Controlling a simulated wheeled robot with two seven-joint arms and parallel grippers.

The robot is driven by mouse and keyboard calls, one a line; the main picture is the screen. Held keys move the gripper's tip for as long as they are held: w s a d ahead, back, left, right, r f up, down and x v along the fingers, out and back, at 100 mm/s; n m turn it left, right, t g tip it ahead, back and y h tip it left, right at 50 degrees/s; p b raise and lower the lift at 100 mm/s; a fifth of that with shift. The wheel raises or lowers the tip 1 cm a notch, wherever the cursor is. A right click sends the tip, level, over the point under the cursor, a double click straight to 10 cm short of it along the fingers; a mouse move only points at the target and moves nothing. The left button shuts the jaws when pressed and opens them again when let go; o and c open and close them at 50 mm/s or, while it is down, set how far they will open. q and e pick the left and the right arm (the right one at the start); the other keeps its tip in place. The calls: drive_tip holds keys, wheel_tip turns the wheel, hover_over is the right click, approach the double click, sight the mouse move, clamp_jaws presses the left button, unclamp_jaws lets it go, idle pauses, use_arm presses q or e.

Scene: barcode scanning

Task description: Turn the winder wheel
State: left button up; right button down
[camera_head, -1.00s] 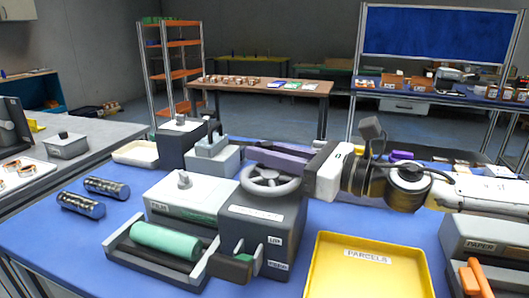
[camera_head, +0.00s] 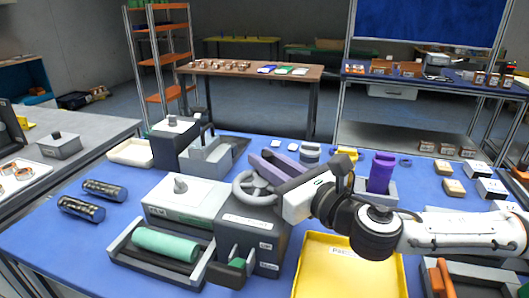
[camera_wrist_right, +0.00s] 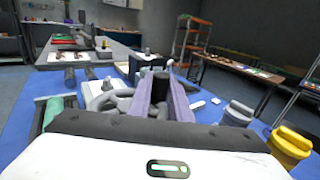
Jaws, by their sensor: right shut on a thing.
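The grey winder wheel (camera_head: 253,188) sits on top of a dark grey winder box (camera_head: 252,232). Beside the box is a roller tray with a green roll (camera_head: 165,244). My right gripper (camera_head: 268,163), with purple fingers, reaches in from the right at the wheel's far side. In the right wrist view the fingers (camera_wrist_right: 160,85) close around a dark upright knob (camera_wrist_right: 160,80) beside the wheel rim (camera_wrist_right: 104,98). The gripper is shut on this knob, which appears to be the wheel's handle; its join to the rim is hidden. My left gripper is not in view.
A white-topped box (camera_head: 185,200) stands left of the wheel, and a grey device (camera_head: 207,157) stands behind. A yellow parcels tray (camera_head: 340,280) lies at the front right under my arm. Two dark cylinders (camera_head: 80,209) lie on the blue table at left.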

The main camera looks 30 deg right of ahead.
idle(0.4)
drive_tip(key=c, duration=1.6)
unclamp_jaws()
drive_tip(key=shift+s, duration=0.15)
